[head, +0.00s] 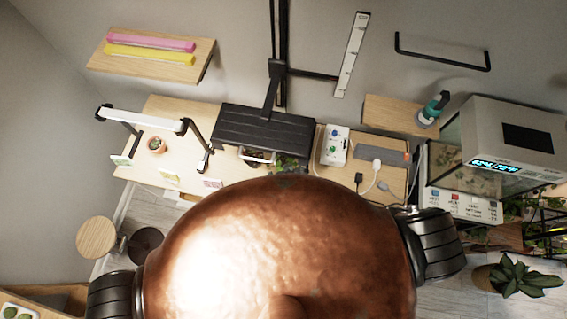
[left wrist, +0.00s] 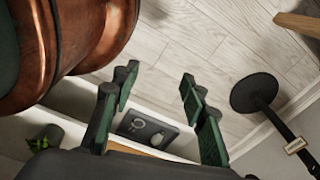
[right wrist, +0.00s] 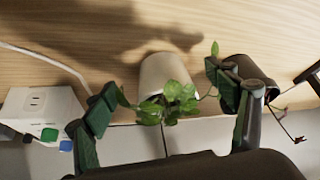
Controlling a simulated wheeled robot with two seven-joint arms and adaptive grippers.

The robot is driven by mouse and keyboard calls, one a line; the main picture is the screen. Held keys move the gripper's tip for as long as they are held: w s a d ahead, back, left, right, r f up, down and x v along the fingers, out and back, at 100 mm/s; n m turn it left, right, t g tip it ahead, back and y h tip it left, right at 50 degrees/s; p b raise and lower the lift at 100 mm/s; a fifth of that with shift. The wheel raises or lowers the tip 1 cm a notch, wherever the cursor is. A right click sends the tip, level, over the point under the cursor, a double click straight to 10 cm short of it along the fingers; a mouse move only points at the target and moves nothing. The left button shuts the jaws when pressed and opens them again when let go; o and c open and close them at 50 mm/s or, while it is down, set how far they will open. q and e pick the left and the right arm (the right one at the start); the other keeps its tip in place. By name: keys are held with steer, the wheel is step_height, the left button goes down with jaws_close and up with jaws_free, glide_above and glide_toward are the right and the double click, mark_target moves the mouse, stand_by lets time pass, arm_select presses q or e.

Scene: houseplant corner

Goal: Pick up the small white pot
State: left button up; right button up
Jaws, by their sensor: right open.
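The small white pot (right wrist: 164,72) stands on a wooden surface in the right wrist view, with a green trailing plant (right wrist: 170,100) hanging over its near side. My right gripper (right wrist: 160,82) is open, one finger to each side of the pot, with gaps left and right. I cannot tell whether the fingertips reach beside the pot or stop short of it. In the left wrist view my left gripper (left wrist: 159,76) is open and empty above the floor. Neither gripper shows in the head view, where my own body covers the lower middle.
A dark pot (right wrist: 238,75) stands close by the right finger. A white socket box (right wrist: 42,112) and a cable are at the left. In the head view a black lamp (head: 264,130) hangs over the desk (head: 182,120).

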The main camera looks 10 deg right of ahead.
mark_target(284, 163)
steer(key=w, duration=0.3)
steer(key=shift+w+r+p, duration=0.15)
steer(key=shift+p, duration=0.25)
steer(key=shift+x, duration=1.25)
steer(key=shift+w+f, duration=0.1)
steer(key=shift+f, duration=0.2)
steer(key=c, duration=0.8)
arm_select(q)
steer(key=shift+w+r, duration=0.4)
steer(key=shift+w, duration=0.3)
arm_select(e)
steer(key=c, duration=0.8)
